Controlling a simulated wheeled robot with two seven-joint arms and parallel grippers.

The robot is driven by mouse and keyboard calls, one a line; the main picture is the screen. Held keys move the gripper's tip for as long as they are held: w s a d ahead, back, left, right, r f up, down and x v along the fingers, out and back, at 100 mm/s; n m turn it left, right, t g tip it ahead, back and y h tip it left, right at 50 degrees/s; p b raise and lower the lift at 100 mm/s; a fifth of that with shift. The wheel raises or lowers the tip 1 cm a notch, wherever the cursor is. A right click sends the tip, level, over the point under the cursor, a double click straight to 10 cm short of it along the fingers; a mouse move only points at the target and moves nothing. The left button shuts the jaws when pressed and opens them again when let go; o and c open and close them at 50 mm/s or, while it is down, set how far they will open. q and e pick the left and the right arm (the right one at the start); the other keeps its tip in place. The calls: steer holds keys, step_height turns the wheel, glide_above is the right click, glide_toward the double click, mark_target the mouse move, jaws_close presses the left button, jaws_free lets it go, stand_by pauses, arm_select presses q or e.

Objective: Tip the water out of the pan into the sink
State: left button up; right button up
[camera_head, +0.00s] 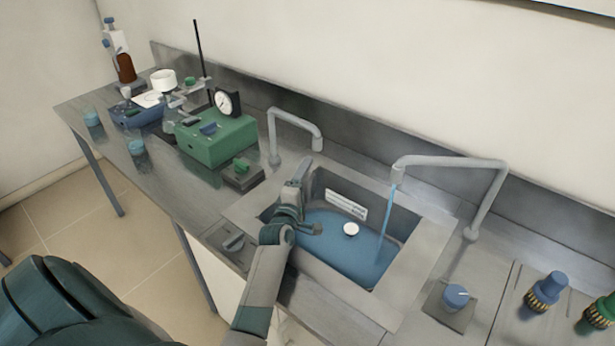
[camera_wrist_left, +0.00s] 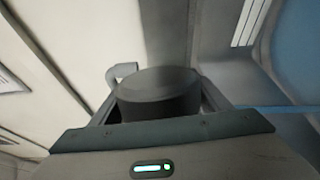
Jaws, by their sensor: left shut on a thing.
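The sink (camera_head: 420,262) is set into the counter, with blue water (camera_head: 345,255) in its basin. A thin blue stream (camera_head: 386,225) falls into it from the right-hand tap (camera_head: 450,163). My left gripper (camera_head: 297,185) is over the left side of the basin. In the left wrist view it is shut on a dark grey, round-ended thing (camera_wrist_left: 158,95), which looks like part of the pan. The rest of the pan cannot be made out, nor can its tilt or any water in it. My right gripper is not in view.
A second tap (camera_head: 295,118) stands behind the sink's left side. A green box with a gauge (camera_head: 220,140) stands left of the sink. Knobs (camera_head: 455,297) and coloured valves (camera_head: 546,292) are on the right. A white disc (camera_head: 351,229) shows in the basin.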

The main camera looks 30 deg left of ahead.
arm_select(q)
steer(key=shift+f+n, duration=0.15)
steer(key=shift+n, duration=1.75)
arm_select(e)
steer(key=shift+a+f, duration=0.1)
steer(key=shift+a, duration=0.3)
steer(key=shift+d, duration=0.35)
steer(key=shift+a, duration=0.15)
arm_select(q)
steer(key=shift+r+m+p, duration=0.2)
steer(key=shift+m+p, duration=0.2)
steer(key=shift+m, duration=0.3)
steer(key=shift+r+m+p, duration=0.2)
steer(key=shift+m+p, duration=0.4)
steer(key=shift+m, duration=0.4)
steer(key=m+p, duration=0.2)
steer(key=m, duration=0.1)
steer(key=shift+r+m, duration=0.25)
steer(key=shift+m, duration=0.55)
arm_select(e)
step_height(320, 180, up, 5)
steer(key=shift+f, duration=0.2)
